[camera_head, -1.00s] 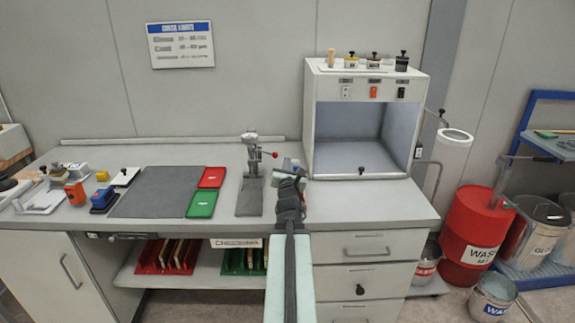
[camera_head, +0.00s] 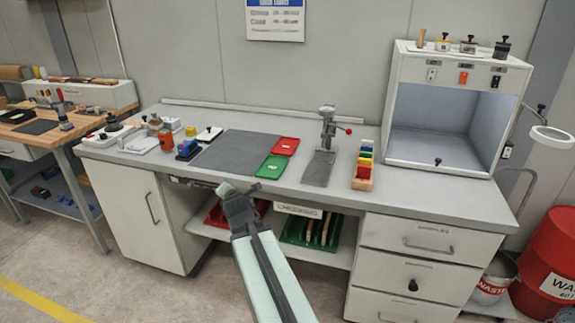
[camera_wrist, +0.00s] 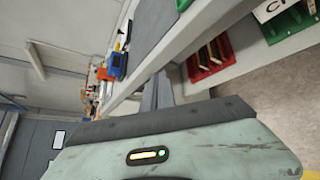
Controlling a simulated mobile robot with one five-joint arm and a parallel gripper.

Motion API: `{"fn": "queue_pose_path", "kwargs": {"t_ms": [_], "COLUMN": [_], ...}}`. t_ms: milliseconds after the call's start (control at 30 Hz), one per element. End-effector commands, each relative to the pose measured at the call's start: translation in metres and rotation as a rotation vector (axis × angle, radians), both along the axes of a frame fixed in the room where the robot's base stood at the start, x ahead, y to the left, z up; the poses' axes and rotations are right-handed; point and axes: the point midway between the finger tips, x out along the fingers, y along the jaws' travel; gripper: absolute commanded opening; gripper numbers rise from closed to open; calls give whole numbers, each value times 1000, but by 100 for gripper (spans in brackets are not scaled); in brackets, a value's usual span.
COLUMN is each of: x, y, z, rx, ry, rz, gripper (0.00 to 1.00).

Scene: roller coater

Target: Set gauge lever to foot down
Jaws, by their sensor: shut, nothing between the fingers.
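The gauge (camera_head: 325,128) stands upright on a dark grey base plate (camera_head: 318,170) on the bench. Its lever ends in a red ball (camera_head: 348,131) and sticks out to the right. Whether its foot is up or down is too small to tell. My gripper (camera_head: 238,192) is shut and empty. In the head view it shows in front of the bench, left of the gauge and apart from it. The gauge is not seen in the wrist view.
A green tray (camera_head: 271,167) and a red tray (camera_head: 286,146) lie left of the gauge. A rack of coloured blocks (camera_head: 362,183) stands right of it, then a white booth (camera_head: 399,85). A grey mat (camera_head: 225,152) lies further left. The bench's front edge (camera_wrist: 180,45) crosses the wrist view.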

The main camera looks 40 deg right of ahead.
Motion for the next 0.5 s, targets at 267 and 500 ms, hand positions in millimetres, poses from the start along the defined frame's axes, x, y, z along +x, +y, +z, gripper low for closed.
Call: {"fn": "queue_pose_path", "kwargs": {"t_ms": [267, 500], "x": [-76, -164], "y": [227, 260], "z": [-159, -183], "rx": [1032, 1307], "ry": [360, 374], "rz": [-597, -1384], "gripper": [0, 0]}}
